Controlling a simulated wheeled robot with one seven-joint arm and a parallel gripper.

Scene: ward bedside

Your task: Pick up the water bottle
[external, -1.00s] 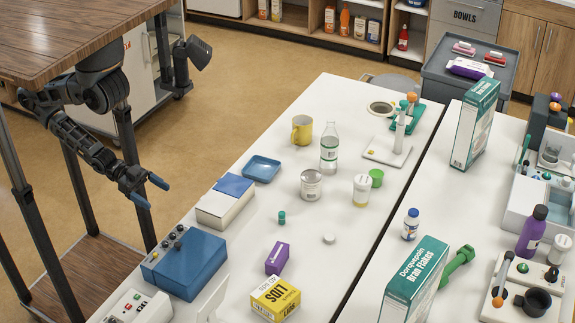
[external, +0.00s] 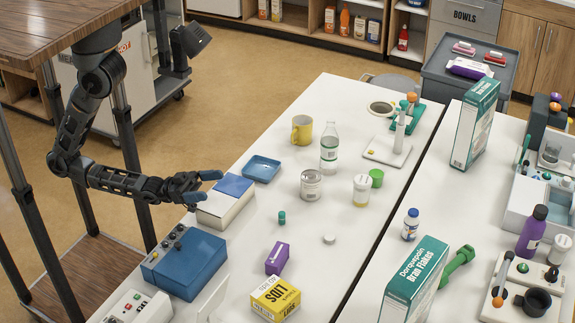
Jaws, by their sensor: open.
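The water bottle (external: 329,148) is clear with a green-edged label and stands upright on the white table. It is right of the yellow mug (external: 302,130) and behind the silver can (external: 311,185). My gripper (external: 207,186) has blue fingertips and is open and empty. It is at the left edge of the table, over or beside the white box with the blue top (external: 232,187), well to the left of the bottle and nearer the camera. The lower finger is partly hard to make out.
A blue tray (external: 262,169) lies between my gripper and the bottle. A white-lidded jar (external: 362,190) and a green lid (external: 376,178) stand right of the can. A blue control box (external: 184,262) is at the near left.

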